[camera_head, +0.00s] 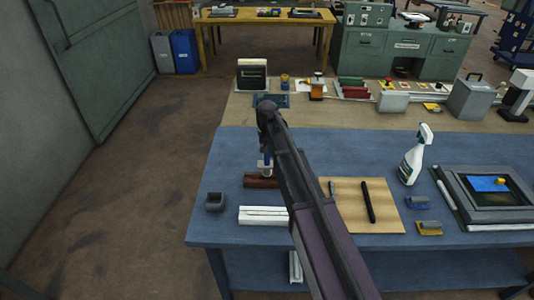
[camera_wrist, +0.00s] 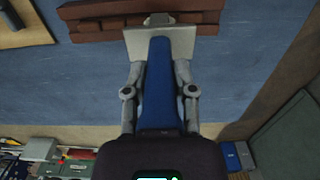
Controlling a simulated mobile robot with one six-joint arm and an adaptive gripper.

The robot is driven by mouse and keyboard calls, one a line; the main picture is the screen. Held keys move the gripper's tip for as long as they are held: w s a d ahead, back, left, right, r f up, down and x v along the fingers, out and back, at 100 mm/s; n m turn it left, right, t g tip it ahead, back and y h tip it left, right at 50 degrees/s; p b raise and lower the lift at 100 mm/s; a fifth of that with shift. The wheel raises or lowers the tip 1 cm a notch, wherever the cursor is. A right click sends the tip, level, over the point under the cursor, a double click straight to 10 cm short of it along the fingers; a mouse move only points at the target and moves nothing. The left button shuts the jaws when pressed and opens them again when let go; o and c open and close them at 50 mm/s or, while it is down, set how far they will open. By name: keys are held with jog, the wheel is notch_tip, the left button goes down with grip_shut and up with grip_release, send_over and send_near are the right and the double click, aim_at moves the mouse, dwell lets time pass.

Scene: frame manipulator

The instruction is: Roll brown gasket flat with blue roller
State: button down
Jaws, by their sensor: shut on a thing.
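My gripper (camera_wrist: 160,78) is shut on a blue tapered handle (camera_wrist: 159,95), one finger on each side. A pale flat head (camera_wrist: 184,42) is at the handle's far end; I take this tool for the blue roller, but no round roller shows clearly. In the head view, its pale and blue parts (camera_head: 265,166) show just above a reddish-brown block (camera_head: 261,181), largely behind my arm. In the wrist view, the brown block (camera_wrist: 95,27) lies beyond the pale head, which overlaps it. I cannot tell whether they touch. I cannot make out the brown gasket separately from this block.
The blue table (camera_head: 230,160) holds a white grooved block (camera_head: 262,215), a small dark holder (camera_head: 214,202), and a tan board (camera_head: 385,221) with a black tool (camera_head: 368,201). A spray bottle (camera_head: 412,160) and grey frame (camera_head: 470,212) stand right. The table's left front is mostly clear.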

jog(key=shift+d, duration=0.15)
dwell(0.5)
jog(key=shift+s+d+f, duration=0.1)
jog(key=shift+s+d, duration=0.1)
jog(key=shift+d, duration=1.3)
jog(key=shift+d, duration=0.1)
jog(key=shift+d, duration=1.45)
jog(key=shift+w, duration=0.1)
jog(key=shift+s+d, duration=0.2)
jog(key=shift+d, duration=1.45)
